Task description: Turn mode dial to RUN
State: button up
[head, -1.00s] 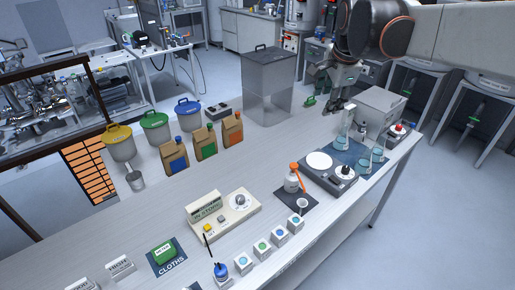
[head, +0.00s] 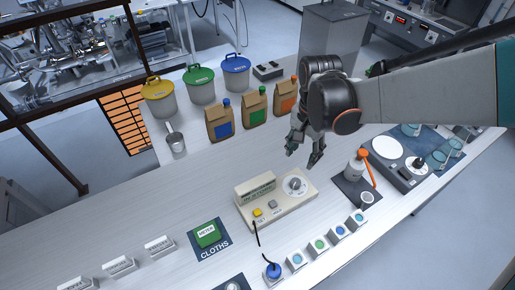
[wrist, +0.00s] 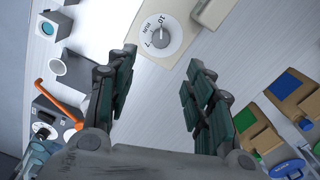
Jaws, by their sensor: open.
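The mode dial (head: 295,184) is a round pale plate with a grey knob, on the right end of a cream control box (head: 278,205). In the wrist view the dial (wrist: 160,35) lies beyond and between my fingertips, with small markings around its knob. My gripper (head: 304,154) is open and empty. It hangs above the bench just behind the dial, apart from it. In the wrist view both dark fingers of the gripper (wrist: 161,60) are spread wide.
Paper bags (head: 219,122) and lidded buckets (head: 159,99) stand behind the box to the left. Small cubes (head: 319,244) line the front edge.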

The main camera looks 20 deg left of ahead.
aim_at(295, 182)
jog(key=f+b, duration=0.3)
jog(key=f, duration=0.1)
jog(key=f+b, duration=0.2)
jog(key=f, duration=0.3)
jog(key=f+b, duration=0.3)
jog(key=f, duration=0.1)
jog(key=shift+s+a+f+b, duration=0.15)
jog(key=shift+s+b, duration=0.15)
jog(key=shift+b, duration=0.05)
jog(key=c, duration=1.1)
